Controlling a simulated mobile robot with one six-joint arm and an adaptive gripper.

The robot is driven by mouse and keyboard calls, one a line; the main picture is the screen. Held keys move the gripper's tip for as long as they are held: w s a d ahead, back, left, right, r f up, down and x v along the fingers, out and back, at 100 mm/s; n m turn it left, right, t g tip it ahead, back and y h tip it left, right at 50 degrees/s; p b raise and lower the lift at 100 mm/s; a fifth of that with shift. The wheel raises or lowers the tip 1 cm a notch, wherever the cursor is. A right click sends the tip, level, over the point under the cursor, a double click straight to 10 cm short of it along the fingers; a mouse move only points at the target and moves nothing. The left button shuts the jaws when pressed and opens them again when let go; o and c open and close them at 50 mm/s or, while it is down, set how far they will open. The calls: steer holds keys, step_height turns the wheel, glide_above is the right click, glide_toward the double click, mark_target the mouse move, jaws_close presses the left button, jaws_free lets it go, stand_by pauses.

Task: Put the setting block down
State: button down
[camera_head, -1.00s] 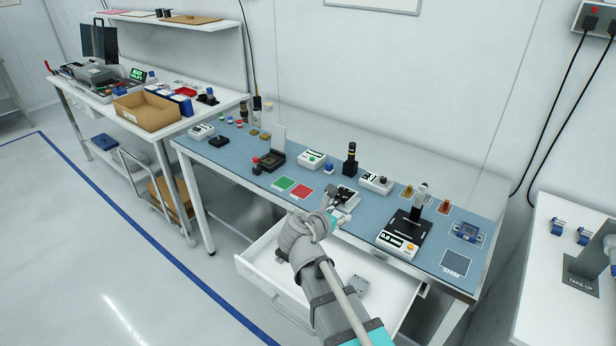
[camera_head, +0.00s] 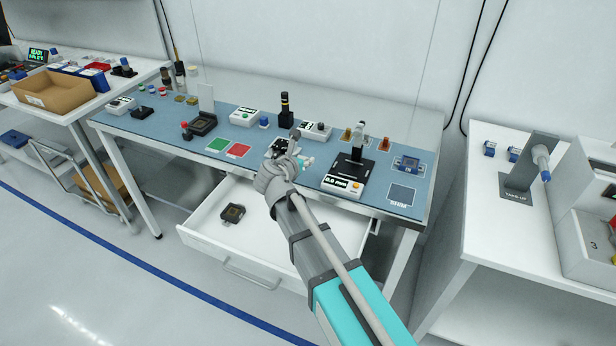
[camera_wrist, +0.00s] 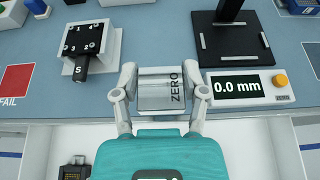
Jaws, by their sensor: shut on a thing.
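In the wrist view, the setting block (camera_wrist: 160,90) is a silver-grey block marked ZERO. My gripper (camera_wrist: 159,92) is shut on it, with one finger at each side. It is at the front edge of the blue bench mat, just left of the gauge display (camera_wrist: 237,88) reading 0.0 mm; I cannot tell whether the block touches the mat. In the head view, my gripper (camera_head: 292,152) is over the front of the bench, left of the black-based gauge (camera_head: 352,168). The block is not clear there.
A small device with a black top (camera_wrist: 92,45) stands left of the block. Green and red pads (camera_head: 238,151) lie further left. An open white drawer (camera_head: 245,282) juts out below, holding a dark socket-like part (camera_head: 232,212). The SHIM pad (camera_head: 401,194) is clear, right of the gauge.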

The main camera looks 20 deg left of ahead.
steer(key=shift+w+d+f+b, duration=0.2)
steer(key=shift+w+f+b, duration=0.3)
steer(key=shift+w+f, duration=0.15)
steer(key=shift+w+d+f+b, duration=0.15)
steer(key=shift+w+f+b, duration=0.35)
steer(key=shift+f, duration=0.2)
steer(key=shift+f, duration=0.1)
steer(key=shift+w+d+f+b, duration=0.1)
steer(key=shift+w+f+b, duration=0.3)
steer(key=shift+f+b, duration=1.55)
steer(key=shift+b, duration=0.05)
steer(key=shift+f, duration=0.1)
steer(key=shift+c, duration=0.6)
jaws_free()
